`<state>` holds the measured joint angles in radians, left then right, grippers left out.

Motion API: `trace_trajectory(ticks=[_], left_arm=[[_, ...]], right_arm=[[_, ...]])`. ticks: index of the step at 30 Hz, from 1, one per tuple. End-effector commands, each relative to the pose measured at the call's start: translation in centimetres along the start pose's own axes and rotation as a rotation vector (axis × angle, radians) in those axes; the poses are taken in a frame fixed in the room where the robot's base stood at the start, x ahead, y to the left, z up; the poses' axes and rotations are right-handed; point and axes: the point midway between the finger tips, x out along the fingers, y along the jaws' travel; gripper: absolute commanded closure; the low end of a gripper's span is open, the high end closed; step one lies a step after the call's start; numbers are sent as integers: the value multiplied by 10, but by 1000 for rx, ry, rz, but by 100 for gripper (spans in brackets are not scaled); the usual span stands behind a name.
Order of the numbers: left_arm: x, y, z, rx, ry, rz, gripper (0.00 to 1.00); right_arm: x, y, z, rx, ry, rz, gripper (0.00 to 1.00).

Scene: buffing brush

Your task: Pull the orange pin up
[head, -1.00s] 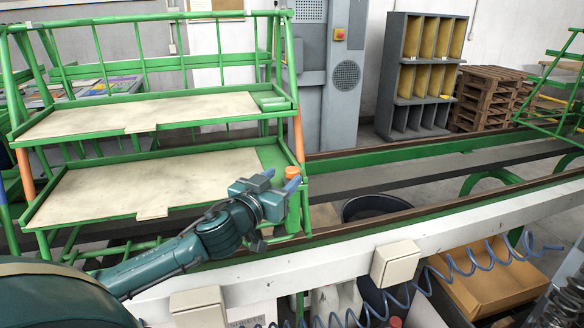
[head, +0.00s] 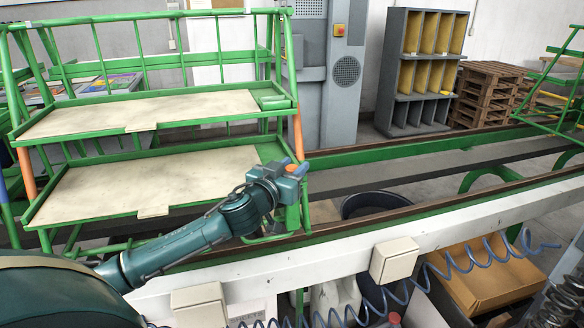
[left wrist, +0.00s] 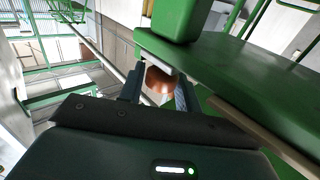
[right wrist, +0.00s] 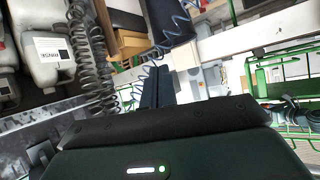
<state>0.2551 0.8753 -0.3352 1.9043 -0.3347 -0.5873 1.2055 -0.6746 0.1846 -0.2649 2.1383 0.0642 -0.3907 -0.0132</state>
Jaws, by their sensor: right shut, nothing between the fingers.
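The orange pin (head: 292,167) is at the right front corner of the green rack's lower shelf (head: 150,190). My left gripper (head: 293,166) is at that corner, with its blue-grey fingertips on either side of the pin. In the left wrist view, the rounded orange-brown pin (left wrist: 158,80) shows between the two spread fingers (left wrist: 157,90). Whether either finger touches it I cannot tell. The pin's lower part is hidden by the gripper in the head view. My right gripper (right wrist: 156,86) shows only in the right wrist view, shut and empty, away from the rack.
The rack's green frame and orange post (head: 298,137) stand close beside my left gripper. A white rail with a switch box (head: 394,260) and a coiled blue hose (head: 440,285) runs along the front. A dark round bin (head: 368,204) stands behind the rail.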

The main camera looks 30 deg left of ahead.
Motion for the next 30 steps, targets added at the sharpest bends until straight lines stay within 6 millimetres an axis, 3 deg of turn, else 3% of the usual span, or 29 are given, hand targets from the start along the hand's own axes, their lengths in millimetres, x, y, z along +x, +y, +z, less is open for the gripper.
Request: trace_trajectory(ticks=[12, 18, 24, 30], left_arm=[[0, 0, 0, 0, 0, 0, 100], [0, 0, -1, 0, 0, 0, 100], [0, 0, -27, -3, 1, 0, 100], [0, 0, -35, -1, 4, 0, 100]], right_arm=[[0, 0, -2, 4, 3, 1, 100], [0, -1, -4, 10, 6, 3, 100], [-10, 0, -19, -6, -2, 13, 100], [-10, 2, -14, -25, -23, 23, 100]])
